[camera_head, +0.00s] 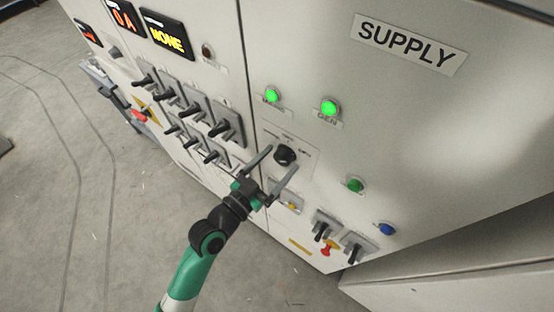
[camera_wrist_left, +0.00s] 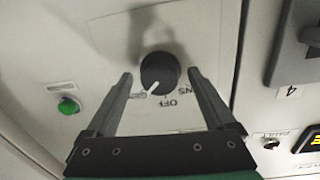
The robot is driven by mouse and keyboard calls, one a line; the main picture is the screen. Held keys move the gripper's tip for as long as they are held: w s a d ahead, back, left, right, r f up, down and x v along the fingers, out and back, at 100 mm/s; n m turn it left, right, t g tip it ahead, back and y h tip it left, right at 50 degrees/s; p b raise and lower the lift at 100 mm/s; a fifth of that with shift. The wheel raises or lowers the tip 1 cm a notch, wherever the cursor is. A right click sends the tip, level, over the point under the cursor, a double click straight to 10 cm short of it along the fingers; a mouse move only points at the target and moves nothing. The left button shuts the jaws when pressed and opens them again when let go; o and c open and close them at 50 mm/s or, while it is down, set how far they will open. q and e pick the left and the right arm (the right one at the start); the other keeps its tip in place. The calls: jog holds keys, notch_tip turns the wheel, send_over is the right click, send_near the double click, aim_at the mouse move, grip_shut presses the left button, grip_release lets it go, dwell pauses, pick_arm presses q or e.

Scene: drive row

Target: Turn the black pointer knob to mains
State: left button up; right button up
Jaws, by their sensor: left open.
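The black pointer knob (camera_head: 285,155) is on the SUPPLY panel, below two lit green lamps. In the left wrist view the knob (camera_wrist_left: 160,73) is round, with a white pointer line toward the lower left. The label OFF (camera_wrist_left: 169,103) is below it. A label ending in "NS" (camera_wrist_left: 185,90) shows at its lower right, partly hidden by a finger. The pointer line is on neither label. My left gripper (camera_head: 283,160) is open, its fingers on either side of the knob, with gaps visible in the wrist view (camera_wrist_left: 161,76). My right gripper is not in view.
Rows of black lever switches (camera_head: 190,110) are left of the knob. A green button (camera_head: 355,185), a blue button (camera_head: 387,229) and two more levers (camera_head: 338,238) are at its lower right. The SUPPLY sign (camera_head: 409,44) is above. Open floor (camera_head: 110,210) lies at the left.

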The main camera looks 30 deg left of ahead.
pick_arm(q)
jog(key=c, duration=1.4)
jog(key=shift+n, duration=0.3)
jog(key=n, duration=0.3)
jog(key=shift+n, duration=0.4)
jog(key=n+p, duration=0.1)
jog(key=n, duration=0.3)
jog(key=shift+n+t, duration=0.3)
jog(key=n+p, duration=0.2)
jog(key=n, duration=0.3)
jog(key=shift+d+n, duration=0.1)
jog(key=shift+n, duration=0.3)
jog(key=n+y+p, duration=0.1)
jog(key=n+p, duration=0.1)
jog(key=n, duration=0.4)
